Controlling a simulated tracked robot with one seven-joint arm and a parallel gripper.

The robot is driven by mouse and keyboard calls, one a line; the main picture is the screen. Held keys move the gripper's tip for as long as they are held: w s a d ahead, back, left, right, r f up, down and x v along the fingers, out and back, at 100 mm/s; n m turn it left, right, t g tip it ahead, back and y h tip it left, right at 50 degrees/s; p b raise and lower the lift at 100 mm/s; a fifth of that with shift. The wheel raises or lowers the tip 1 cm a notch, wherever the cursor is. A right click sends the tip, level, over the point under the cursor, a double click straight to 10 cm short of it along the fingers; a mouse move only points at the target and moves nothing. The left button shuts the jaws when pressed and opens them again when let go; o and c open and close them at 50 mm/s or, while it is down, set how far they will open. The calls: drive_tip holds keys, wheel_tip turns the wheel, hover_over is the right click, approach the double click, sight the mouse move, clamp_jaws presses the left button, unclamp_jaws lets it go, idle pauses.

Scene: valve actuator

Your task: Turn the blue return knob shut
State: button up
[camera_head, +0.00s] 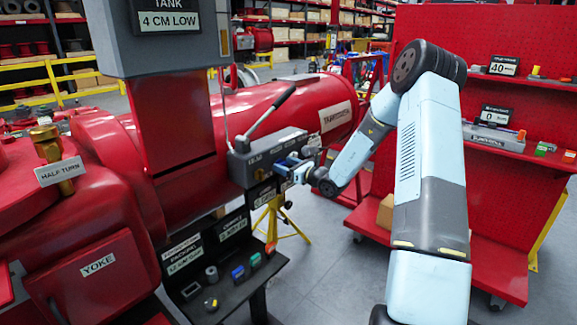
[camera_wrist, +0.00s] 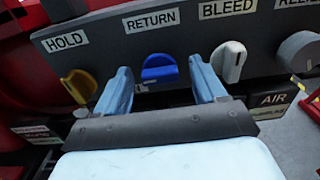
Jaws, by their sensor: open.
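The blue return knob (camera_wrist: 159,69) is on the dark grey panel (camera_wrist: 105,45) under the RETURN label, seen in the wrist view. Its grip bar looks roughly level. My gripper (camera_wrist: 160,84) is open, with one finger on each side of the blue knob and a gap on both sides; I cannot tell how far the fingertips are from the panel. In the head view my gripper (camera_head: 285,168) is at the front of the grey control box (camera_head: 265,152), where the knob itself is too small to make out.
A yellow knob (camera_wrist: 80,85) under HOLD is close left of my gripper, and a white knob (camera_wrist: 230,61) under BLEED is close right. A grey round knob (camera_wrist: 300,50) is farther right. A lever (camera_head: 271,112) rises from the box. A black shelf (camera_head: 225,285) with small parts is below.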

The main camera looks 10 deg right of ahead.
drive_tip(key=shift+w+a, duration=0.15)
drive_tip(key=shift+w, duration=0.1)
drive_tip(key=shift+c, duration=0.4)
